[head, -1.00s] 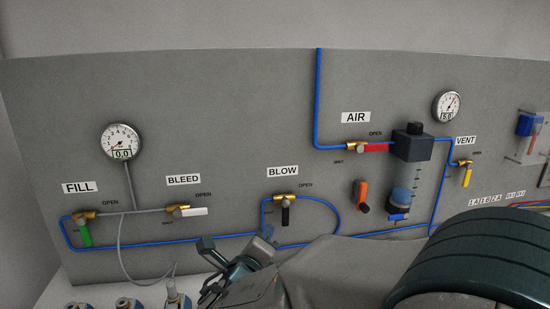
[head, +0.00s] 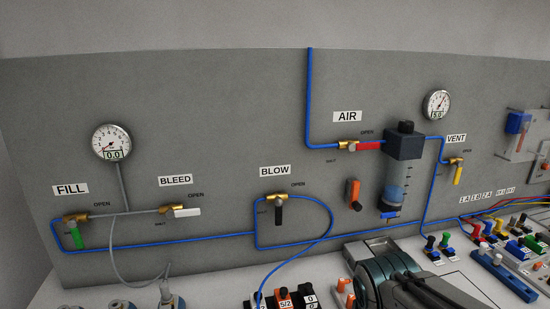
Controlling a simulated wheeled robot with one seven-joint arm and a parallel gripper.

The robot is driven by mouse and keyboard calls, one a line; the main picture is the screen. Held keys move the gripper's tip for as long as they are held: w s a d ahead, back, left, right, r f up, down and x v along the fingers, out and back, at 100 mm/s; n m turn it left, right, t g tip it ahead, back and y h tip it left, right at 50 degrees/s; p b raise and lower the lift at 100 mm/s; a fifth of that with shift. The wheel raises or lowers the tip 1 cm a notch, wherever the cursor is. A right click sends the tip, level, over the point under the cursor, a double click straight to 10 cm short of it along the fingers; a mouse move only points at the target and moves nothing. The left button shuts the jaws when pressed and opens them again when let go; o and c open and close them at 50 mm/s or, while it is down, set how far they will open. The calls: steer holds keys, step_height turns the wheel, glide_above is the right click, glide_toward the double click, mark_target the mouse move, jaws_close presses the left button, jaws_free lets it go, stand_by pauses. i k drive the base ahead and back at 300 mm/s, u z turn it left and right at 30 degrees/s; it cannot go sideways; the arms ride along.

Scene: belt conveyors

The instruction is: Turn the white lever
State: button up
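The white lever (head: 187,212) is on the brass valve (head: 166,210) under the BLEED label (head: 175,180), at the left of the grey panel. It lies nearly level and points right, below the word OPEN. A grey tube runs into the valve from the left. Part of my arm shows at the bottom right, well away from the lever. I cannot make out my gripper's fingers. Nothing of mine touches the lever.
The green lever (head: 77,235) of the FILL valve is left of it, the black lever (head: 278,211) of the BLOW valve right. Red, orange and yellow levers are farther right. Fittings (head: 118,303) stand below; several small parts crowd the bottom right.

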mark_target(170, 214)
steer(key=k, duration=0.5)
steer(key=u, duration=2.4)
steer(key=k, duration=0.75)
steer(key=z, duration=1)
steer(key=i, duration=1)
steer(key=k, duration=0.5)
steer(key=u, duration=0.05)
